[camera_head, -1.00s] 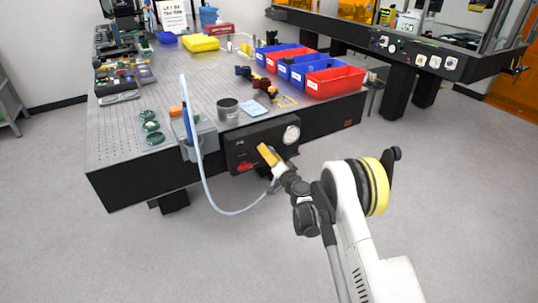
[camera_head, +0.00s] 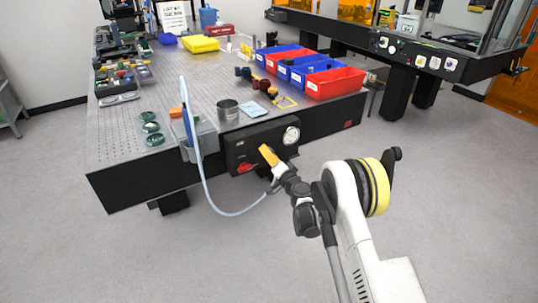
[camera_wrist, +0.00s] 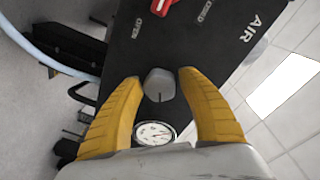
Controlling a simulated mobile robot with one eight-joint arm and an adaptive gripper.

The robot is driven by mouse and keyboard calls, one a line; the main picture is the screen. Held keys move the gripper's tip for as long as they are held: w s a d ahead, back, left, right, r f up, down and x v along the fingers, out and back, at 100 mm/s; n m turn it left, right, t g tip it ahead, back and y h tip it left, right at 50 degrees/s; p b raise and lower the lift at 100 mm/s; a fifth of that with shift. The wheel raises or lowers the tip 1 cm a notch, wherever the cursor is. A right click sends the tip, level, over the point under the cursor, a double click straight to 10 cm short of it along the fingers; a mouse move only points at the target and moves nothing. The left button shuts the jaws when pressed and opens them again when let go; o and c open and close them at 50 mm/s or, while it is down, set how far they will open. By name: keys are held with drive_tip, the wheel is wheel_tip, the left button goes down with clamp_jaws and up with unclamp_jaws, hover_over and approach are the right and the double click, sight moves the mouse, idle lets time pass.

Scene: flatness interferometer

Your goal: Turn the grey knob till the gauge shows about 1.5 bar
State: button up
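The grey knob (camera_wrist: 160,84) sits on the black panel (camera_wrist: 196,48), between my gripper's two yellow fingers in the wrist view. My gripper (camera_wrist: 158,80) is open around the knob, with a narrow gap seeming to show on each side. A pointer line shows on the knob. The round white gauge (camera_wrist: 154,133) lies just beyond the knob, near my gripper's palm; its reading is too small to tell. In the head view the gauge (camera_head: 291,134) is at the panel's right end, and my gripper (camera_head: 266,154) hides the knob.
A red valve handle (camera_wrist: 162,4) sits on the panel, beside OPEN and CLOSED labels. A pale blue hose (camera_head: 207,199) loops down from the bench to the panel. A metal cup (camera_head: 228,109) and red and blue bins (camera_head: 335,82) stand on the bench (camera_head: 120,135). The floor in front is clear.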

drive_tip(key=shift+o, duration=0.3)
drive_tip(key=shift+s, duration=0.1)
drive_tip(key=v, duration=0.7)
drive_tip(key=shift+s, duration=0.2)
drive_tip(key=shift+d+r, duration=0.1)
drive_tip(key=shift+r, duration=0.05)
